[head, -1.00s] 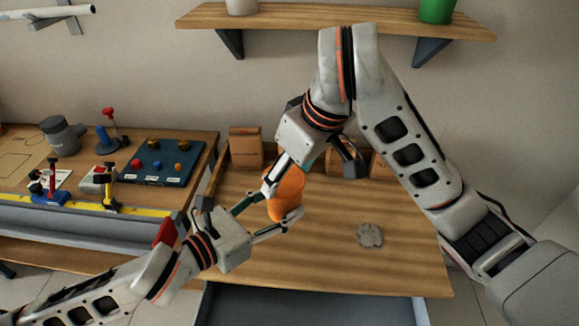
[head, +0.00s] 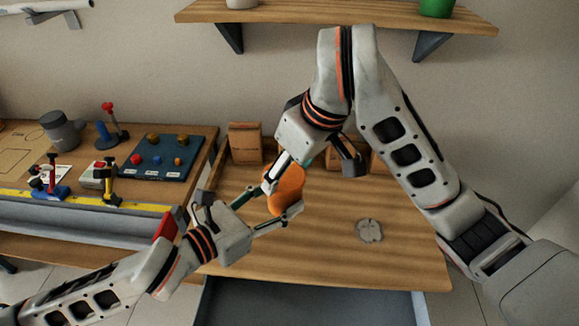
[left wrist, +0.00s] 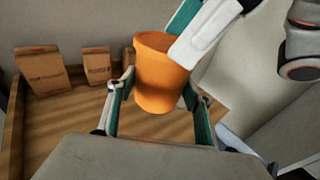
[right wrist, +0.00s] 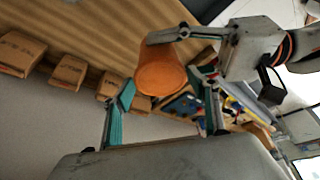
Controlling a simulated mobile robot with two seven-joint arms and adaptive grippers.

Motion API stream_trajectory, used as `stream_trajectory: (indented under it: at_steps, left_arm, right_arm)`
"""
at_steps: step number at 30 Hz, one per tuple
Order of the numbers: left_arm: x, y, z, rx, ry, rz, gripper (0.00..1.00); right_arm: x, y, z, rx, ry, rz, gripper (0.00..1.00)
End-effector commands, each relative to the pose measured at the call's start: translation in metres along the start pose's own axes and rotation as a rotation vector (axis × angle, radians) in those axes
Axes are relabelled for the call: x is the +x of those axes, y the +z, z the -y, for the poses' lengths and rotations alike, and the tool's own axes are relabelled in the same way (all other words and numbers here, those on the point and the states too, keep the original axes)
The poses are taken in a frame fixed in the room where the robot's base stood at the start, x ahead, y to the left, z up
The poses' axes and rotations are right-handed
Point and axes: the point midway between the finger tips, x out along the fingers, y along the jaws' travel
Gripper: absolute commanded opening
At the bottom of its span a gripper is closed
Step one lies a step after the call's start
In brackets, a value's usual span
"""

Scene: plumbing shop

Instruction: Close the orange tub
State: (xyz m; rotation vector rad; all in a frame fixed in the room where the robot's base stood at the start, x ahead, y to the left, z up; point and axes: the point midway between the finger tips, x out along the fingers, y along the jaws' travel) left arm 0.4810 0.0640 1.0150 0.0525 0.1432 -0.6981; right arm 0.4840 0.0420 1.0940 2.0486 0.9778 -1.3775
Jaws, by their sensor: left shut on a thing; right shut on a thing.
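The orange tub (head: 289,190) is held in the air above the wooden bench, between both grippers. In the left wrist view the tub (left wrist: 163,78) stands slightly tilted between the fingers of my left gripper (head: 270,207), which is shut on it. My right gripper (head: 310,168) comes from above and is shut on the tub; one pale finger crosses its upper part in the left wrist view. In the right wrist view a round orange end of the tub (right wrist: 160,78) faces the camera between the fingers. I cannot tell whether a lid is on it.
A grey lobed disc (head: 369,230) lies on the bench (head: 330,258) at right. Brown cartons (head: 245,143) stand along its back. A side table with a blue panel (head: 160,158) and clamps is at left. A shelf (head: 330,18) hangs above.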

Motion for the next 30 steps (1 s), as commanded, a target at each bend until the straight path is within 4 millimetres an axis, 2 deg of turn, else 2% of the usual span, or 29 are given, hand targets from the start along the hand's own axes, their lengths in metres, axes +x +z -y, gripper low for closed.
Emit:
stream_trajectory:
  at_steps: [6, 9, 26, 30]
  left_arm:
    - [0.0, 0.0002, 0.0, 0.0, 0.0, 0.0, 0.17]
    - [0.0, 0.0002, 0.0, 0.0, 0.0, 0.0, 0.17]
    - [0.0, 0.0002, 0.0, 0.0, 0.0, 0.0, 0.17]
    - [0.0, 0.0002, 0.0, 0.0, 0.0, 0.0, 0.17]
  right_arm:
    - [0.0036, 0.0014, 0.0, 0.0, 0.0, 0.0, 0.51]
    - [0.0035, 0.0013, -0.0002, 0.0, 0.001, -0.001, 0.79]
    - [0.0032, 0.0013, -0.0003, 0.0, 0.001, 0.0, 0.79]
    - [-0.0031, -0.0015, -0.0008, -0.001, 0.002, -0.002, 0.79]
